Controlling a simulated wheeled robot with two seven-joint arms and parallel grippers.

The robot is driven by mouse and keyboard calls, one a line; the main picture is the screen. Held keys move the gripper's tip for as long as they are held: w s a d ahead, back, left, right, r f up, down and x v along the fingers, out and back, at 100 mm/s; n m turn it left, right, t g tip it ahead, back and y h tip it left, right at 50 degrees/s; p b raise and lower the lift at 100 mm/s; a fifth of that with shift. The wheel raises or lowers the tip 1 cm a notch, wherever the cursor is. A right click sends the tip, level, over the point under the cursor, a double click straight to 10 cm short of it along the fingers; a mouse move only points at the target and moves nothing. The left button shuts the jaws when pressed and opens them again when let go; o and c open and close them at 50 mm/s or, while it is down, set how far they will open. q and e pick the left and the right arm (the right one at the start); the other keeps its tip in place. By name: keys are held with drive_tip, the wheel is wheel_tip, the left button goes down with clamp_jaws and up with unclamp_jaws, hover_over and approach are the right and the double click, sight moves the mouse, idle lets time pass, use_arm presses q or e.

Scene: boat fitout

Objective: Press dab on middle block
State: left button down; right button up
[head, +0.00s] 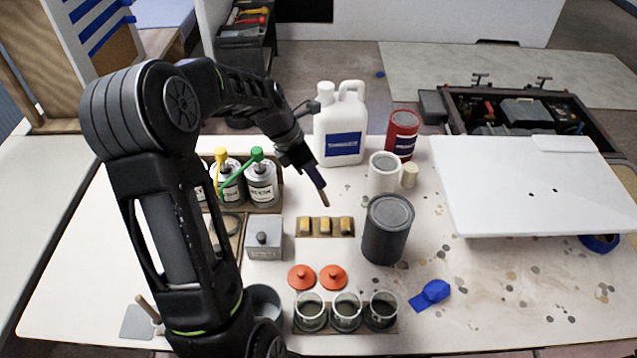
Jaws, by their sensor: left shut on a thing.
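My left gripper (316,183) reaches in from the left and is shut on a thin brown stick (324,198). The stick points down and slightly right, with its tip above and behind the block holder in the picture. A brown holder (335,233) bears three small yellow blocks in a row: the left block (306,224), the middle block (325,224) and the right block (345,224). The tip appears apart from the blocks. No separate dab can be made out at the tip. My right gripper is not in view.
A dark grey can (387,230) stands close right of the holder. A white mug (383,172), white jug (341,130) and red can (402,135) stand behind. A grey box (264,245) is left; orange lids (332,277) and glass cups (346,312) are in front.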

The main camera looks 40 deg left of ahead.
use_arm(q)
drive_tip(key=shift+s+a, duration=0.2)
drive_tip(key=shift+a, duration=0.1)
drive_tip(key=shift+w+d+f+b, duration=0.15)
drive_tip(key=shift+d+f+b, duration=0.1)
drive_tip(key=shift+f+b, duration=0.1)
wheel_tip(320, 180, down, 5)
drive_tip(key=b, duration=0.5)
drive_tip(key=shift+a+f, duration=0.1)
drive_tip(key=shift+f, duration=0.1)
drive_tip(key=shift+f+b, duration=0.3)
drive_tip(key=shift+f, duration=0.3)
idle(0.6)
drive_tip(key=shift+f+p, duration=0.1)
drive_tip(key=shift+p, duration=0.2)
idle(1.6)
wheel_tip(320, 180, up, 7)
drive_tip(key=p, duration=0.7)
